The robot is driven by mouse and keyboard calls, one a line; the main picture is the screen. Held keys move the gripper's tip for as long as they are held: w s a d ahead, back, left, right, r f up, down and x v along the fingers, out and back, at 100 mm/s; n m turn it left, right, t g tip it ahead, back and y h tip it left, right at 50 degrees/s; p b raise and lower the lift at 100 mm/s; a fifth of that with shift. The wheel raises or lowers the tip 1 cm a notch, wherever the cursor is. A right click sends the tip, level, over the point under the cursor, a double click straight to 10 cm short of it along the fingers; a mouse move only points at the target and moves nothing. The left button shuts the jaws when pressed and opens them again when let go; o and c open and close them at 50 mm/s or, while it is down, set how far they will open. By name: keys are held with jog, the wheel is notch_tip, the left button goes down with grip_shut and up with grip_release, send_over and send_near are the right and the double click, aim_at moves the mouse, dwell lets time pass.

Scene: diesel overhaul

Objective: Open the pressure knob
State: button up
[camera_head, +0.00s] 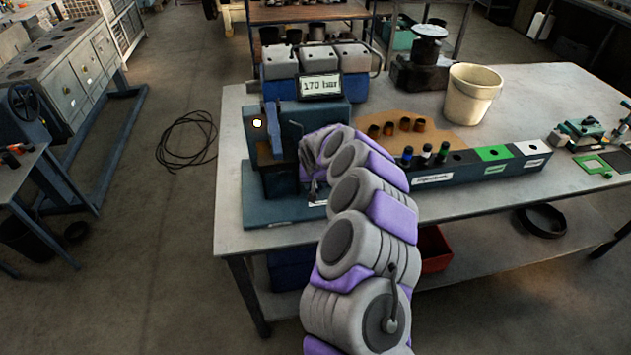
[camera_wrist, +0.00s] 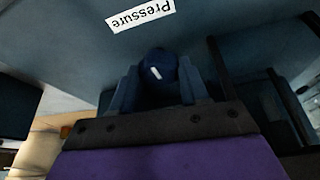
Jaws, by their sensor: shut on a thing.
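The pressure knob (camera_wrist: 158,66) is dark blue and round with a short white mark, in the middle of the wrist view. A white label reading "Pressure" (camera_wrist: 140,14) shows upside down above it. My gripper (camera_wrist: 157,84) has one finger on each side of the knob and is shut on it. In the head view my arm reaches to the front of the blue-grey test stand (camera_head: 272,180), and hides the knob. A display (camera_head: 320,86) above the stand reads 170 bar.
The stand is at the left end of a grey table (camera_head: 232,150). A long rack (camera_head: 465,172) with dark cylinders lies to the right of my arm. A beige bucket (camera_head: 471,94) stands farther back. A black cable (camera_head: 187,140) lies on the floor at left.

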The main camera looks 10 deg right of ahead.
jog(key=shift+s+d+n+p, duration=0.15)
jog(key=shift+n+p, duration=0.45)
jog(key=shift+p, duration=0.3)
jog(key=shift+r+n+y, duration=0.1)
jog(key=shift+n+y, duration=0.2)
jog(key=shift+n, duration=0.1)
jog(key=shift+w+n+y, duration=0.2)
jog(key=shift+n+y, duration=0.2)
jog(key=shift+n, duration=0.4)
jog(key=n+b, duration=0.1)
jog(key=b, duration=0.1)
jog(key=n+y+b, duration=0.1)
jog(key=shift+f+b, duration=0.35)
jog(key=shift+f, duration=0.05)
jog(key=n+b, duration=0.2)
jog(key=b, duration=0.1)
jog(key=n+g+y+b, duration=0.1)
jog(key=n, duration=0.1)
jog(key=shift+d+r, duration=0.1)
jog(key=shift+r, duration=0.15)
jog(key=o, duration=1)
jog(key=shift+o, duration=0.2)
jog(key=shift+r, duration=0.15)
